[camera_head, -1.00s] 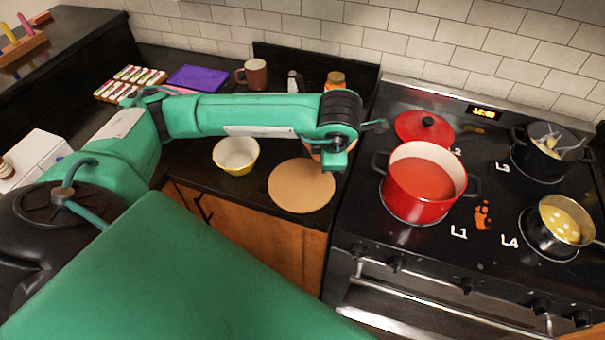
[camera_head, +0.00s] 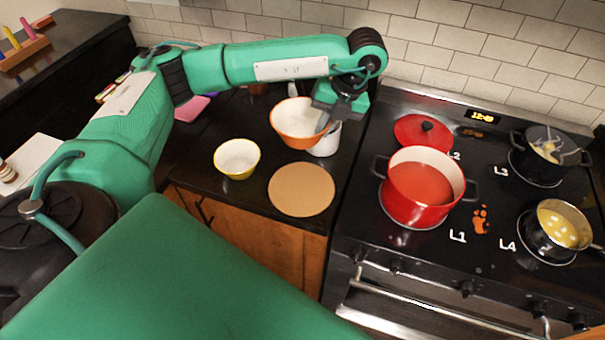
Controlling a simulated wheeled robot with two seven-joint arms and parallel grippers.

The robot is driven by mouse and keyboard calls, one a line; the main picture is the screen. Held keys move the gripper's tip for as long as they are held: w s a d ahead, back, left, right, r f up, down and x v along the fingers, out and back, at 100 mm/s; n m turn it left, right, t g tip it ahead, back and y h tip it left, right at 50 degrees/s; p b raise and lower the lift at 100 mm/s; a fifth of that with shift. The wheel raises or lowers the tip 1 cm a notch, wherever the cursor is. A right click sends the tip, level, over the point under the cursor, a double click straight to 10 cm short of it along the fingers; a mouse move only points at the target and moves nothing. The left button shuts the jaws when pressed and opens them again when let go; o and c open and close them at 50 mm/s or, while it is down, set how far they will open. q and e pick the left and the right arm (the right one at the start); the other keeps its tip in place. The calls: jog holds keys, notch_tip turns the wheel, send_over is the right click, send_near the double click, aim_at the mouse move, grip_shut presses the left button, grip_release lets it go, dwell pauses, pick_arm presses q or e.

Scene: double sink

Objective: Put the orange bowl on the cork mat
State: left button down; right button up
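The orange bowl (camera_head: 294,121), with a white inside, is raised above the dark counter behind the cork mat and a little tilted. My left gripper (camera_head: 327,120) is at its right rim, with the fingers over the rim and shut on it. The round tan cork mat (camera_head: 301,190) lies flat and bare near the counter's front edge, below the bowl in the picture. My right gripper is not in view.
A small yellow bowl (camera_head: 237,158) stands left of the mat. A white cup (camera_head: 325,142) stands just behind the mat, partly hidden by the orange bowl. The stove with a red pot (camera_head: 418,192) is to the right.

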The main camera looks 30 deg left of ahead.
pick_arm(q)
send_over(316, 188)
jog(key=f, duration=1.1)
jog(key=d+f, duration=0.1)
jog(key=f, duration=0.4)
jog(key=shift+w+f+p, duration=0.25)
jog(key=shift+w+p, duration=0.1)
jog(key=shift+w, duration=0.05)
notch_tip(316, 188, down, 3)
jog(key=shift+f+p, duration=0.2)
jog(key=shift+p, duration=0.25)
jog(key=shift+f, duration=0.1)
jog(key=c, duration=1.6)
grip_release()
jog(key=shift+w+r, duration=0.1)
jog(key=shift+r, duration=0.2)
jog(key=b+v, duration=0.2)
jog(key=v, duration=0.9)
jog(key=shift+r, duration=0.35)
